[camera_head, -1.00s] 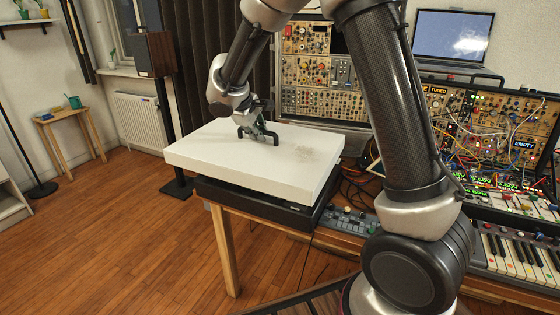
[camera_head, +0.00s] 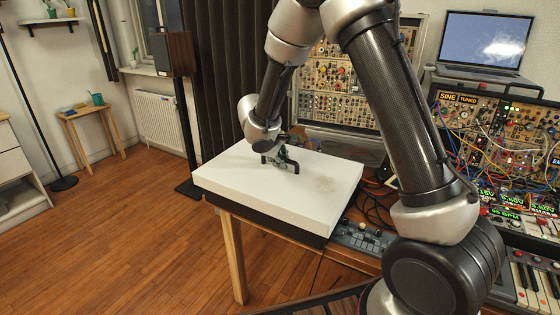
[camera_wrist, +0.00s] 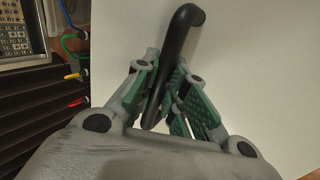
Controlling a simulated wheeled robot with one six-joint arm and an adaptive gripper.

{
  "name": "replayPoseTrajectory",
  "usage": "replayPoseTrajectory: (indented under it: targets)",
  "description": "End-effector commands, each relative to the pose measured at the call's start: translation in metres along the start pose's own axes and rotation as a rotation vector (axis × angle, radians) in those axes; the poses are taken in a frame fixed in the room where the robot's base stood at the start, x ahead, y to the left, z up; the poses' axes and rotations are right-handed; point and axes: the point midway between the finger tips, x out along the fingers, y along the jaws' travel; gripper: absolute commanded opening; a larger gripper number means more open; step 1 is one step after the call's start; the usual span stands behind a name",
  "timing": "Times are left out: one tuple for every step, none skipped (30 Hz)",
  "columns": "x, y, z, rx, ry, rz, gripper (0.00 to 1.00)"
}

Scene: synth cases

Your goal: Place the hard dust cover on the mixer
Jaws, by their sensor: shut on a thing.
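The hard dust cover (camera_head: 240,183) is a white slab-like shell with a black bar handle (camera_wrist: 181,32) on top. It lies level over the black mixer (camera_head: 272,228), of which only a dark band shows below the cover's front edge. The rest of the mixer is hidden, and I cannot tell whether the cover is fully seated. My gripper (camera_head: 277,158) is above the middle of the cover, shut on its handle. In the wrist view my gripper's green-padded fingers (camera_wrist: 169,92) close on both sides of the handle.
The wooden table (camera_head: 233,262) carries the mixer. A small controller (camera_head: 362,236) sits right of it, with cables behind. Synth racks (camera_head: 345,85), a laptop (camera_head: 485,45) and a keyboard (camera_head: 535,285) fill the right. A speaker on a stand (camera_head: 175,54) is at back left. Floor at left is clear.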

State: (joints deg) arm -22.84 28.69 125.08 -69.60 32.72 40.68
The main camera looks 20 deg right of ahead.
Motion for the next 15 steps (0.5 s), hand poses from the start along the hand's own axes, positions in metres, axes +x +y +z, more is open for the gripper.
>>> replayPoseTrajectory:
  targets:
    - [0.0015, -0.0009, -0.0003, -0.001, 0.001, 0.001, 0.00]
    - [0.0017, -0.0011, -0.0005, -0.001, 0.002, 0.001, 0.00]
    - [0.0016, -0.0010, -0.0007, 0.000, 0.002, 0.001, 0.00]
    - [0.0014, -0.0009, -0.0007, 0.000, 0.002, 0.001, 0.00]
    - [0.0014, -0.0008, -0.0007, 0.000, 0.002, 0.001, 0.00]
    - [0.0013, -0.0008, -0.0007, 0.000, 0.002, 0.001, 0.00]
    - [0.0013, -0.0008, -0.0007, 0.000, 0.002, 0.001, 0.00]
    - [0.0014, -0.0008, -0.0007, 0.000, 0.002, 0.001, 0.00]
    - [0.0020, -0.0012, -0.0006, 0.000, 0.002, 0.001, 0.00]
    - [0.0027, -0.0017, -0.0006, 0.000, 0.002, 0.001, 0.00]
    - [0.0035, -0.0022, -0.0005, 0.000, 0.002, 0.001, 0.00]
    - [0.0045, -0.0028, -0.0005, 0.001, 0.001, 0.001, 0.00]
    - [0.0052, -0.0033, -0.0005, 0.000, 0.002, 0.000, 0.00]
    - [0.0059, -0.0037, -0.0005, 0.000, 0.002, 0.001, 0.00]
    - [0.0068, -0.0043, -0.0006, 0.000, 0.002, 0.001, 0.00]
